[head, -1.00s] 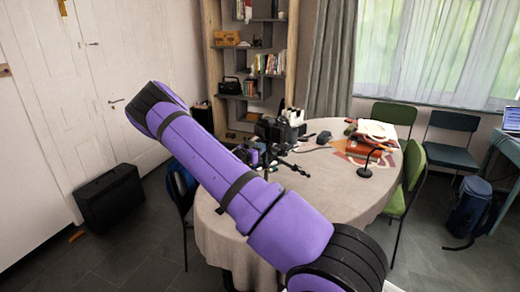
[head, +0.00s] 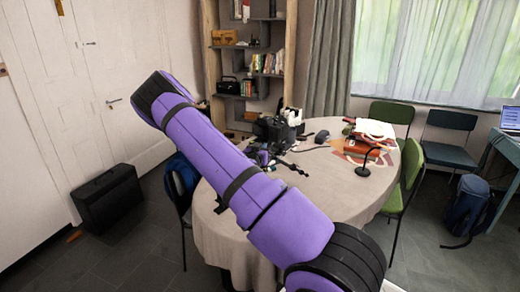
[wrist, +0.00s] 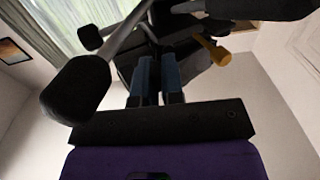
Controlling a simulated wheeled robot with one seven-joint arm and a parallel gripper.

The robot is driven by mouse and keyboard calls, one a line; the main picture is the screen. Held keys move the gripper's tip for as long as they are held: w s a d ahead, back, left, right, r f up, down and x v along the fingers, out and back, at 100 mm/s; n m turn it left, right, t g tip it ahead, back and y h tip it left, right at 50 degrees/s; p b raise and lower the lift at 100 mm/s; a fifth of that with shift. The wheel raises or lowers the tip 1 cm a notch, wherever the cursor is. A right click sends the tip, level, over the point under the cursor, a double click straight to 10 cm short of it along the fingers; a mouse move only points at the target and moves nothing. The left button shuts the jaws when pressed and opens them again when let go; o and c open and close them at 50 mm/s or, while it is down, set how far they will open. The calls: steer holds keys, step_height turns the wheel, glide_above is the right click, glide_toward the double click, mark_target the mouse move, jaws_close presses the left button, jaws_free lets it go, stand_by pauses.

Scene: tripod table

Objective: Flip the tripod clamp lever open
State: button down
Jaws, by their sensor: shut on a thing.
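The tripod lies on the round table, and its dark legs (head: 294,168) show in the head view past my arm. In the wrist view its black body (wrist: 190,70) fills the upper middle, with a thick dark leg end (wrist: 78,93) at left. An orange-yellow lever-like part (wrist: 212,50) sticks out to the right of my fingers, apart from them. My gripper (wrist: 158,62) has its two blue-grey fingers close together, with their tips up against the dark tripod body. It is shut on a dark part of the tripod; the tips are hard to make out, and I cannot tell which part.
The round table (head: 330,195) has a cream cloth. A black bag (head: 270,130) stands behind the tripod. Books (head: 368,145) and a black desk microphone (head: 364,170) lie to the right. Chairs surround the table, including a green one (head: 408,180). A black case (head: 107,197) stands by the wall.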

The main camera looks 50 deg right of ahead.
steer(key=shift+s+d+n+t+y, duration=0.5)
steer(key=shift+n+t+y, duration=1.2)
steer(key=shift+y, duration=0.2)
steer(key=shift+s+d+n+t+y, duration=0.4)
steer(key=shift+d+n+t+y, duration=0.15)
steer(key=shift+n+t+y, duration=1.25)
steer(key=shift+s+d+n+t+y, duration=0.5)
steer(key=shift+n+t+y, duration=1.05)
steer(key=shift+y, duration=0.45)
steer(key=c, duration=1.5)
jaws_free()
steer(key=v, duration=1)
steer(key=shift+s+r, duration=0.15)
steer(key=shift+s, duration=0.2)
